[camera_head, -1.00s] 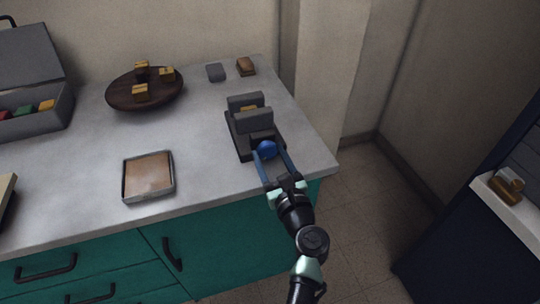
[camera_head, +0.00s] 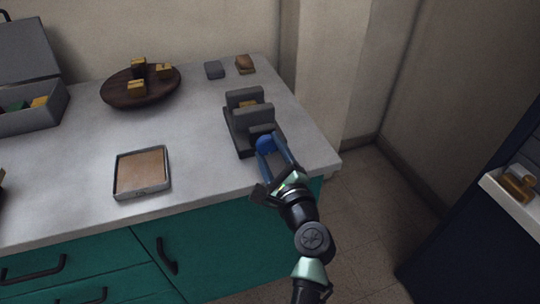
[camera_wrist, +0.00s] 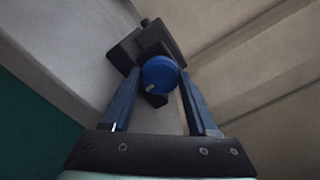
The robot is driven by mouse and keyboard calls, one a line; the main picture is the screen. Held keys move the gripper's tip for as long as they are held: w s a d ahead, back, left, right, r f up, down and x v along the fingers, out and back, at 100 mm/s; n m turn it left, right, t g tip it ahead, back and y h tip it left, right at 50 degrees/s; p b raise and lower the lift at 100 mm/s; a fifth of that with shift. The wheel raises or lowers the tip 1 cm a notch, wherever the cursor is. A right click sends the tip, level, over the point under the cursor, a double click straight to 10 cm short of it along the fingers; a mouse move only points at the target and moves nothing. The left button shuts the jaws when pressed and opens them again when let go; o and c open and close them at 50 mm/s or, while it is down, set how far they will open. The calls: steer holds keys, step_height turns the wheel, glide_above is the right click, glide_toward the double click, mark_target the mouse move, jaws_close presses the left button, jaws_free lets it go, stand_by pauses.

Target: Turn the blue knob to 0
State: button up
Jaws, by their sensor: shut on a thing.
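The blue knob (camera_head: 266,145) is on the front of a dark grey toaster-like device (camera_head: 236,132) on the countertop. In the wrist view the round face of the blue knob (camera_wrist: 160,74) shows a small white mark at its lower left edge. My gripper (camera_head: 277,150) is shut on the knob, one blue finger on each side. It also shows in the wrist view (camera_wrist: 159,80), where the gripper looks rolled relative to the device. No number scale can be read around the knob.
A square tray (camera_head: 142,194) lies left of the device. A round wooden board (camera_head: 118,95) with several yellowish blocks stands further back. A grey open box (camera_head: 30,118) is at the far left. Small items (camera_head: 214,70) lie at the back. The counter's right edge is close.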

steer(key=n+b, duration=0.4)
steer(key=n, duration=0.2)
steer(key=shift+f, duration=0.2)
steer(key=n+b, duration=0.3)
steer(key=n, duration=0.3)
steer(key=shift+r, duration=0.15)
steer(key=shift+n, duration=0.3)
steer(key=o, duration=1.4)
steer(key=shift+c, duration=0.2)
steer(key=shift+s, duration=0.1)
steer(key=p+v, duration=0.1)
steer(key=v, duration=1.2)
steer(key=shift+r, duration=0.1)
